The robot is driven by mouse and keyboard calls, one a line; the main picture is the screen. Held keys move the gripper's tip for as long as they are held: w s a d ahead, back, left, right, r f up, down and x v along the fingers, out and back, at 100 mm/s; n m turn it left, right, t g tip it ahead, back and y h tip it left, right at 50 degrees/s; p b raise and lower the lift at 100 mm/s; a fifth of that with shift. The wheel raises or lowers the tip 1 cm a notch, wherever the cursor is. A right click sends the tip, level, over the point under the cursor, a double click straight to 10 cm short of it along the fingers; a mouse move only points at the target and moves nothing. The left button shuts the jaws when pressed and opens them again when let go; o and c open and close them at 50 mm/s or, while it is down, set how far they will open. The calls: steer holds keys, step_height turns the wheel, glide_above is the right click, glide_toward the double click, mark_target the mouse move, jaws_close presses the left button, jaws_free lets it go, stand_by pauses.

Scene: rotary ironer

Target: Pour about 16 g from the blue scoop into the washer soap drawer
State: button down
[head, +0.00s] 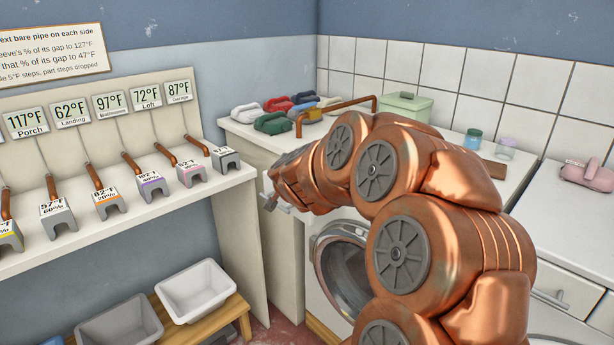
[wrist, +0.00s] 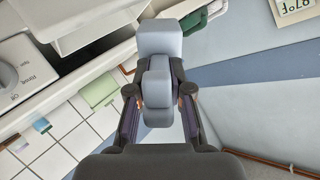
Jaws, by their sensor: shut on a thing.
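My gripper (wrist: 158,88) is shut on a pale blue-grey block-shaped thing, which looks like the blue scoop (wrist: 160,42). Its wider end points away from the palm. I cannot see into it or tell how much it holds. In the head view my gripper (head: 277,198) is at the left end of my arm, beside the washer front (head: 318,290), small and partly hidden. In the wrist view a white box-like part, perhaps the soap drawer (wrist: 60,18), is at the upper left, apart from the scoop. A dial (wrist: 14,72) is at the left edge.
A shelf with grey pipe sleeves (head: 107,203) stands left. White (head: 195,290) and grey (head: 120,322) bins sit low on a wooden bench.

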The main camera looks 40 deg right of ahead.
steer(key=shift+s+d+r+m+y+p, duration=0.25)
steer(key=shift+d+r+m+y+p, duration=0.4)
steer(key=shift+d+p, duration=0.3)
steer(key=shift+a+f, duration=0.15)
steer(key=shift+d+r+m+y+p, duration=0.3)
steer(key=shift+m+y+p, duration=0.15)
steer(key=shift+p, duration=0.6)
stand_by(0.4)
steer(key=shift+s+d+f+m+y+p, duration=0.2)
steer(key=shift+d+f+m+y+p, duration=0.2)
steer(key=shift+f+m+y+p, duration=0.15)
stand_by(1.9)
steer(key=shift+s+d+r+m+y+p, duration=0.15)
steer(key=shift+d+m+y+p, duration=0.2)
steer(key=shift+p, duration=0.55)
steer(key=shift+d+r+m+y+p, duration=0.2)
steer(key=shift+d+y+p, duration=0.1)
steer(key=shift+p, duration=0.6)
stand_by(1.2)
